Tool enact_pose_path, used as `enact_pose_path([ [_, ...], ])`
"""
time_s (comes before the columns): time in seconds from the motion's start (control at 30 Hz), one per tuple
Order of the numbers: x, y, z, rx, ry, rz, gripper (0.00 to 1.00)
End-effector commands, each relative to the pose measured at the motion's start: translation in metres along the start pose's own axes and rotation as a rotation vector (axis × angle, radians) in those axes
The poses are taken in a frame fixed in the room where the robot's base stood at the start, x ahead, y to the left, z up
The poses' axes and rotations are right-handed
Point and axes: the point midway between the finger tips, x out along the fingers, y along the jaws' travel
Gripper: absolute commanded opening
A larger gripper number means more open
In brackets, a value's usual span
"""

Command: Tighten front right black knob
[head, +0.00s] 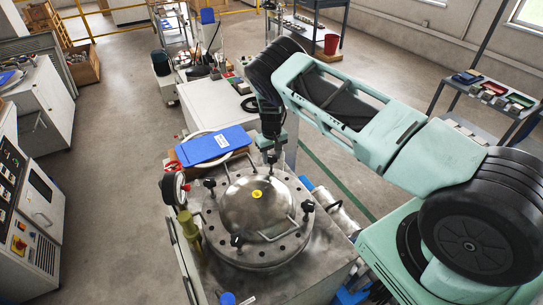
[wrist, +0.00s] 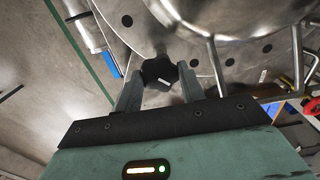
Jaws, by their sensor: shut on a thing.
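A round steel vessel lid (head: 255,205) with a domed middle and a yellow spot sits on a metal tank. Black knobs stand around its rim: one on the left (head: 210,183), one on the right (head: 307,206) and one on the near side (head: 236,241). My gripper (head: 272,158) points down at the far edge of the lid, shut on the black knob there. In the wrist view, that black knob (wrist: 159,73) sits between the two fingertips of my gripper (wrist: 160,82). The head view largely hides this knob behind the fingers.
A blue clipboard-like panel (head: 215,146) lies just behind the lid, left of my gripper. A pressure gauge (head: 179,184) and a yellow-green handle (head: 188,224) stand at the lid's left. A bent metal handle (wrist: 215,65) rises from the lid near the right finger.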

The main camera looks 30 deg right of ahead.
Motion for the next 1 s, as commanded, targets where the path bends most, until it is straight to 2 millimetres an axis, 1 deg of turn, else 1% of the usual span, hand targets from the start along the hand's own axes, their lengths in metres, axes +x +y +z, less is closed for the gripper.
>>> enact_pose_path([
  [0.17, 0.0023, 0.0001, -0.0002, 0.042, 0.001, -0.001, 0.16],
  [0.37, 0.0048, 0.0004, -0.0007, 0.156, 0.002, -0.001, 0.16],
  [1.0, 0.0035, 0.0000, -0.0008, 0.748, 0.002, -0.001, 0.16],
])
